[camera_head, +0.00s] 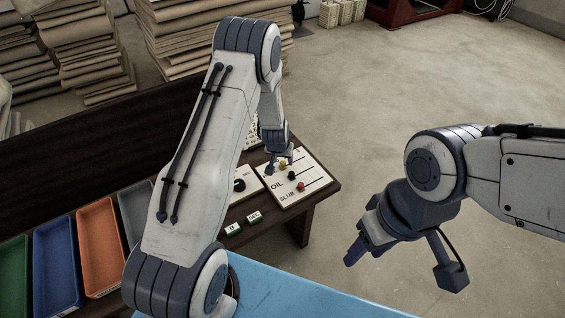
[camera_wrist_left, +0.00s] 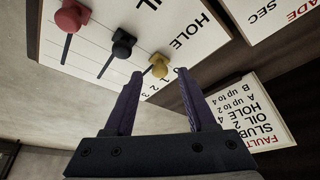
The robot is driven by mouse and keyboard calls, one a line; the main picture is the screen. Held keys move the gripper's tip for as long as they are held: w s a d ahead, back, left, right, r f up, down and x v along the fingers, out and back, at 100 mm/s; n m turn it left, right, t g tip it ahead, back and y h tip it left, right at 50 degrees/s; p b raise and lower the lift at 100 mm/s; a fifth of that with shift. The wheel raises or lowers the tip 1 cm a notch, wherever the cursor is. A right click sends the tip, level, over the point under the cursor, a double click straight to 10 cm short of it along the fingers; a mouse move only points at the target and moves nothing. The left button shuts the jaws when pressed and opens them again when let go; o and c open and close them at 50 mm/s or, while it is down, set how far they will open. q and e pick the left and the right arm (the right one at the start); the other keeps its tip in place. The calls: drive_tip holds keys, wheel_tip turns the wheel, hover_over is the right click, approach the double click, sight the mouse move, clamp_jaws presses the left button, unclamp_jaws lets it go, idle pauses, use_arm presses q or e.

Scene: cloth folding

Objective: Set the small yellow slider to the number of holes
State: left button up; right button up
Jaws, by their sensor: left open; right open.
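The small yellow slider (camera_head: 283,165) sits on a white panel (camera_head: 311,186) at the right end of the dark table. In the left wrist view the yellow slider (camera_wrist_left: 160,66) is in the HOLE row, near the printed numbers, with the black slider (camera_wrist_left: 122,42) and red slider (camera_wrist_left: 72,17) beside it. My left gripper (camera_head: 279,163) is over the panel; in the wrist view its open fingers (camera_wrist_left: 156,85) point at the yellow slider, which lies just beyond the tips and between them. I cannot tell whether they touch. My right gripper (camera_head: 362,247) is open and empty, off the table's right side.
A white sign headed FAULT (camera_wrist_left: 255,118) shows in the left wrist view. Green, blue, orange and grey trays (camera_head: 99,246) line the table's left. A panel with a black knob (camera_head: 239,185) and small green-marked blocks (camera_head: 254,217) are near the sliders. A blue surface (camera_head: 310,288) is in front.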

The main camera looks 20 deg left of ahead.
use_arm(q)
drive_tip(key=shift+w+f, duration=0.15)
drive_tip(key=shift+f, duration=0.2)
clamp_jaws()
idle(1.2)
